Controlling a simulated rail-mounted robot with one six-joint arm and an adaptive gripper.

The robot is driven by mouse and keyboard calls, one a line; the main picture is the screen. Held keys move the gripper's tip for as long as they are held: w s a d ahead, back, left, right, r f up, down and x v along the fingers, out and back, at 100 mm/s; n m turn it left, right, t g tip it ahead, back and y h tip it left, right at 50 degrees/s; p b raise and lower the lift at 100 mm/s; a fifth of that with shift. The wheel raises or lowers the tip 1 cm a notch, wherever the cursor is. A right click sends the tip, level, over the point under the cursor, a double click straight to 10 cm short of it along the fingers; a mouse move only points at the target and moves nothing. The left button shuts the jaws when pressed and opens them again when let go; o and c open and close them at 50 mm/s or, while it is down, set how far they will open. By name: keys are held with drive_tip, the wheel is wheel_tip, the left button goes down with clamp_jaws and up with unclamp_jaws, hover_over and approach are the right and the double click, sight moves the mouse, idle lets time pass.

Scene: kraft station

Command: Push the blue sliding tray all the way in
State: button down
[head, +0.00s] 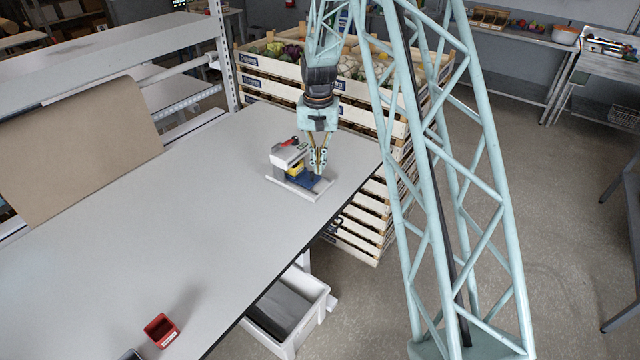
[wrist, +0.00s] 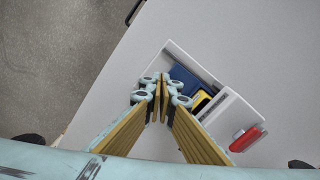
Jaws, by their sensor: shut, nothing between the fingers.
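The blue sliding tray (head: 308,181) sticks out of a small grey-white housing (head: 284,154) on a flat base with low rails, near the table's far right edge. In the wrist view the blue tray (wrist: 184,72) lies just right of my fingertips. A yellow block (head: 296,168) sits at the tray's housing end and also shows in the wrist view (wrist: 201,101). My gripper (head: 317,170) points down, shut and empty, at the tray's outer end. I cannot tell whether the fingertips touch it. The fingers hide part of the tray.
A red part (head: 289,142) sits on top of the housing. A red bin (head: 161,330) stands at the table's near end. Stacked wooden crates (head: 270,75) of vegetables stand behind the table (head: 190,215). The table's middle is clear. A white bin (head: 300,335) stands below its edge.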

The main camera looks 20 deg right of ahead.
drive_tip(key=shift+r, duration=0.6)
idle(0.3)
drive_tip(key=s+a+r+n+t+b, duration=0.1)
drive_tip(key=s+a+r+b, duration=0.3)
drive_tip(key=s+r, duration=0.65)
drive_tip(key=s+a+r+n+t+b, duration=0.1)
drive_tip(key=s+a+r+n+b, duration=0.1)
drive_tip(key=s+a+r, duration=0.65)
drive_tip(key=s+a+r+n+t+b, duration=0.1)
drive_tip(key=s+b, duration=0.3)
drive_tip(key=s, duration=1.2)
drive_tip(key=s+a+r+n+t+b, duration=0.1)
drive_tip(key=s+a+n+b, duration=0.1)
drive_tip(key=s, duration=1.5)
drive_tip(key=shift+a+r+b, duration=0.3)
drive_tip(key=shift+r+b, duration=0.1)
drive_tip(key=shift+b, duration=0.45)
